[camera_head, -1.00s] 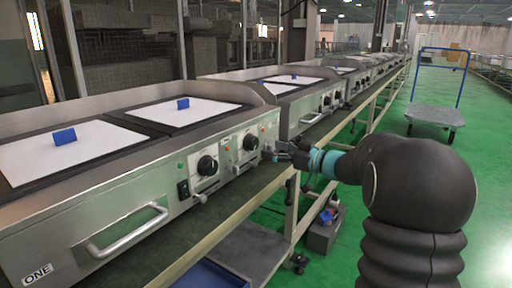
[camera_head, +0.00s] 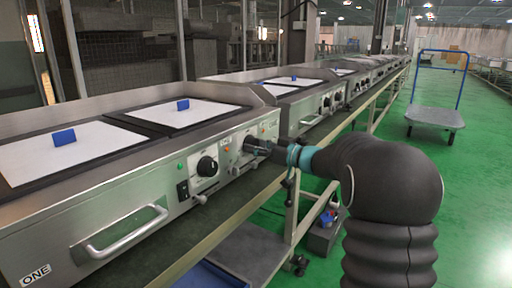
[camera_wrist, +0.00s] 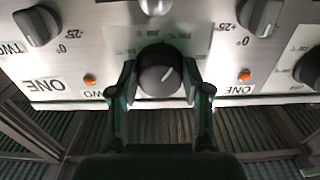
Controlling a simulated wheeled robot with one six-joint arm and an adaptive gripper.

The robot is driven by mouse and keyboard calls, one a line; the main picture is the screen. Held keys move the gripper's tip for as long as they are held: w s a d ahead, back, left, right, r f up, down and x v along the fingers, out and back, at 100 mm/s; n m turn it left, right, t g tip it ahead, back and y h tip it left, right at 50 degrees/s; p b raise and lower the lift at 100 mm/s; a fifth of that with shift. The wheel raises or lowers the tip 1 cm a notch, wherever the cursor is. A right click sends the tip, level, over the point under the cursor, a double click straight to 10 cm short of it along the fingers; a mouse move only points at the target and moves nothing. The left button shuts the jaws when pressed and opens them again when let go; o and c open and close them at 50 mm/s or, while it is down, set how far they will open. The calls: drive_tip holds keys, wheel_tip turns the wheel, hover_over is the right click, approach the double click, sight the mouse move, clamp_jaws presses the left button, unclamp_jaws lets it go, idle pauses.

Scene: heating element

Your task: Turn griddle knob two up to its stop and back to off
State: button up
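The near griddle (camera_head: 120,215), labelled ONE, has a black round knob (camera_head: 208,166) on the left of its front panel and a second one to the right. In the wrist view a black round knob (camera_wrist: 160,72) with a white mark stands between the fingertips of my gripper (camera_wrist: 160,82). The fingers are spread, one on each side of the knob, with narrow gaps apparent. Whether either finger touches it is hard to tell.
Grey lever knobs (camera_wrist: 38,25) and orange lamps (camera_wrist: 90,80) flank the knob in the wrist view. The griddle's handle (camera_head: 125,232) juts out at the lower left. More griddles (camera_head: 300,95) continue along the bench. A trolley (camera_head: 435,117) stands on open green floor.

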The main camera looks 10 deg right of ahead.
drive_tip(key=shift+c, duration=1)
